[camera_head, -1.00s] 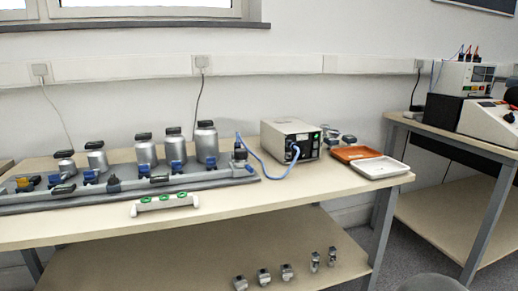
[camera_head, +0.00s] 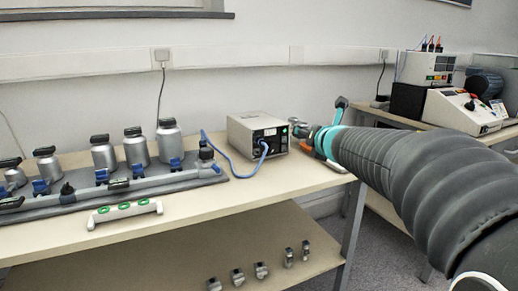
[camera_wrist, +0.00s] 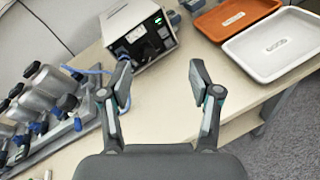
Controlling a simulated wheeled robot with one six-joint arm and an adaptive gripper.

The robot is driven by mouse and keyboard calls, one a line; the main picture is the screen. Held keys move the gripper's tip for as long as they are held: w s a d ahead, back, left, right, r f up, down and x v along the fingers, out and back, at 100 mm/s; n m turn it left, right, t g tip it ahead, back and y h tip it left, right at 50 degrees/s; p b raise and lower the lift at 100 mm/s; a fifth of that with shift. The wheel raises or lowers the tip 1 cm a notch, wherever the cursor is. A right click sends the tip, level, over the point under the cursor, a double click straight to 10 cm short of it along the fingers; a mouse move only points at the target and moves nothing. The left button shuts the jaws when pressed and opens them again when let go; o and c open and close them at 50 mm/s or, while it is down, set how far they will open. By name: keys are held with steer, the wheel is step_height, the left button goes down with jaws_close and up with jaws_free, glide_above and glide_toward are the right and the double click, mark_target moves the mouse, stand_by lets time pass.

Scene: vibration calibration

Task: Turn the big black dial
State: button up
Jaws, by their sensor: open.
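On the right-hand bench in the head view, a sloping white console (camera_head: 452,114) carries a black round knob (camera_head: 470,105); it looks like the dial, but its markings are too small to read. Behind it is a larger dark round body (camera_head: 486,83), which could be a motor. My gripper (camera_wrist: 160,70) is open in the wrist view, with nothing between its fingers. It is over the near bench, well apart from the knob. The knob is not in the wrist view. My arm crosses the right side of the head view, in front of the right-hand bench.
The near bench (camera_head: 222,196) holds a rail with several metal bottles (camera_head: 137,149) and a grey box (camera_head: 243,135) with a blue cable. An orange tray (camera_wrist: 232,18) and white tray (camera_wrist: 262,55) lie at its right end. A white instrument (camera_head: 424,68) stands behind the console.

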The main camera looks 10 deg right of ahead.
mark_target(274, 149)
steer(key=w+a+f+n+g+y, duration=0.1)
steer(key=w+a+f+n, duration=0.1)
steer(key=w, duration=0.3)
steer(key=w+a+f+n+y, duration=0.1)
steer(key=w+a+f+n, duration=0.1)
steer(key=w+f+n, duration=0.2)
steer(key=w+a+f+n+g+y, duration=0.1)
steer(key=w+a+f+n, duration=0.1)
steer(key=w+f+n, duration=0.2)
steer(key=shift+w+g+y+p, duration=0.3)
steer(key=shift+w+p, duration=0.1)
steer(key=shift+w, duration=1.3)
steer(key=c, duration=1.1)
steer(key=shift+c, duration=0.2)
